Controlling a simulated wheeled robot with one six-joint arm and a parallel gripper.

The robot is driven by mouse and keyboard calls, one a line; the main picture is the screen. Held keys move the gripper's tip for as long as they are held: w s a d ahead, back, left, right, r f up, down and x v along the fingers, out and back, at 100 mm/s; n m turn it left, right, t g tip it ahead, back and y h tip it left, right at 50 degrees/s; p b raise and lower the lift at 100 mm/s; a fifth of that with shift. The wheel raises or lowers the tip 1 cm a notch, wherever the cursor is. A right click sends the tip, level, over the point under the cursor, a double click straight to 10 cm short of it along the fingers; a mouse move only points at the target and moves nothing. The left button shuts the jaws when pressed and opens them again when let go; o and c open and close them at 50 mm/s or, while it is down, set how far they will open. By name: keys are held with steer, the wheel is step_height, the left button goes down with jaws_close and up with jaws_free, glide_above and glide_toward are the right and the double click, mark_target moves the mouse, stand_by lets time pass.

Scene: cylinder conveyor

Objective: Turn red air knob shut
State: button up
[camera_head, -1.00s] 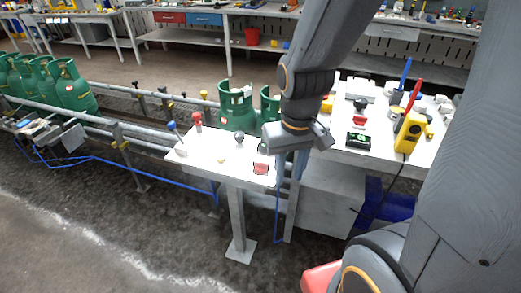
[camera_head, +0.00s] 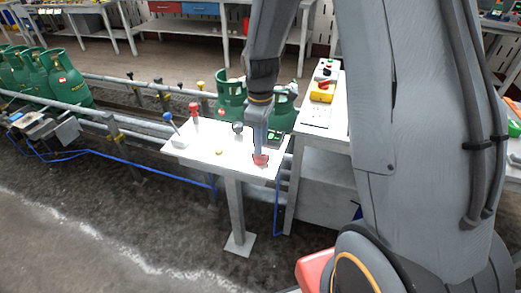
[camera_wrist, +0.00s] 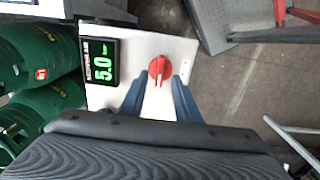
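The red air knob (camera_head: 260,161) is on the white panel table (camera_head: 208,150), near its right front edge. The wrist view shows the knob (camera_wrist: 159,69) as a round red dial with a pale pointer line running roughly up and down the picture. My gripper (camera_head: 260,152) points down right at the knob in the head view and hides part of it. In the wrist view, my gripper's (camera_wrist: 160,88) two blue-grey fingers are spread apart, with the knob between and just beyond their tips. I cannot tell whether they touch it.
A black display (camera_wrist: 101,62) beside the knob reads 5.0 in green. A red lever (camera_head: 194,110), a blue-topped lever (camera_head: 169,118) and a dark knob (camera_head: 238,127) stand on the same panel. Green cylinders (camera_head: 231,92) stand behind it. Another table (camera_head: 317,115) stands at right.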

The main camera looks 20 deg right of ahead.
steer(key=shift+f, duration=1.95)
steer(key=shift+c, duration=0.2)
jaws_close()
